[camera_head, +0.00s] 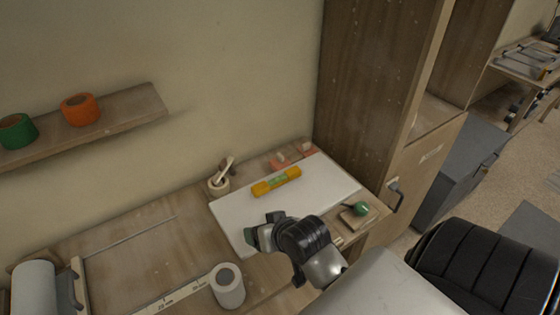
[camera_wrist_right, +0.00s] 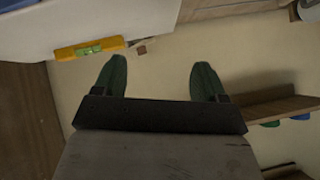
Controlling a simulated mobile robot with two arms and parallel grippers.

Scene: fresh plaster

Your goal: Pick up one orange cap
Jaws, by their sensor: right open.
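No orange cap can be made out for certain. Two small orange-pink pieces, one at the left (camera_head: 280,164) and one at the right (camera_head: 307,149), lie at the back edge of the white board (camera_head: 232,216); I cannot tell whether they are caps. My right gripper (camera_wrist_right: 158,78) is open, with two green fingertips apart and nothing between them. In the head view it is above the front left part of the white board, short of the orange-pink pieces. My left gripper is not in view.
A yellow-orange level (camera_head: 276,181) lies on the board. A green-handled item (camera_head: 360,209) is at the right. A white roll (camera_head: 228,287) stands in front. A wall shelf (camera_head: 130,110) holds green and orange rolls. A tall wooden cabinet (camera_head: 365,80) borders the right.

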